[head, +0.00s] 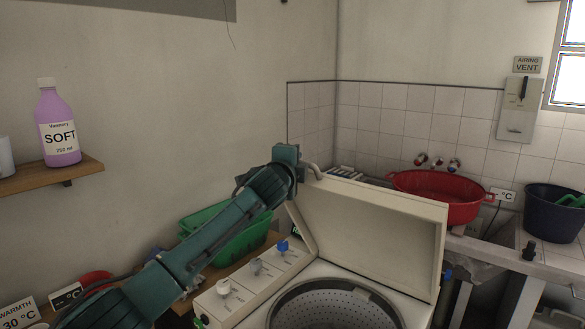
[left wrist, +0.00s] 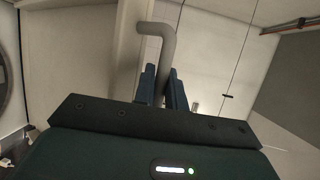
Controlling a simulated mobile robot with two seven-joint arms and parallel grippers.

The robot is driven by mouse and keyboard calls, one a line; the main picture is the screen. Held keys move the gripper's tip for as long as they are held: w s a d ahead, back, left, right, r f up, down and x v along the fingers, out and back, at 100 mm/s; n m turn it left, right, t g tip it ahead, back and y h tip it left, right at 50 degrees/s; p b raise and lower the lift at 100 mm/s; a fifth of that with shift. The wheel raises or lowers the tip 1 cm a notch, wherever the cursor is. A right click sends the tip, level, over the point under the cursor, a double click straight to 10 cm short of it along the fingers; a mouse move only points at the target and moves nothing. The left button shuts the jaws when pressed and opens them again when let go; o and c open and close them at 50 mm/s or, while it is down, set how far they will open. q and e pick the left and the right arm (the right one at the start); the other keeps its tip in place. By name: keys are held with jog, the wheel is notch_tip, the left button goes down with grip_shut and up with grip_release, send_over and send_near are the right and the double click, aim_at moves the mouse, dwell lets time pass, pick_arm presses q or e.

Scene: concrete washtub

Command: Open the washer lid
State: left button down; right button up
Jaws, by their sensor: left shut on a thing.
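The washer's cream lid (head: 375,235) is raised at a steep angle, hinged along the far side, with the top opening uncovered. Inside the opening is a perforated metal drum (head: 335,308). My left gripper (head: 303,160) is at the upper left corner of the lid. In the left wrist view its two blue fingers (left wrist: 163,88) are shut on a grey bent handle (left wrist: 156,32). A bit of this handle also shows beside the gripper in the head view (head: 316,170). My right gripper is not in view.
A green basin (head: 222,236) lies left of the washer, behind my left arm. A red tub (head: 437,195) stands behind the lid, and a dark bucket (head: 553,213) stands at the right. A shelf (head: 85,172) with a purple softener bottle (head: 57,125) is on the left wall.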

pick_arm(q)
jog(key=shift+w+d+r, duration=0.1)
jog(key=shift+w+d, duration=0.05)
jog(key=shift+w, duration=0.05)
dwell(0.3)
jog(key=c, duration=1.6)
grip_release()
jog(key=shift+s, duration=0.15)
jog(key=b+v, duration=0.2)
jog(key=v, duration=1.1)
jog(key=shift+b, duration=0.4)
jog(key=shift+r, duration=0.1)
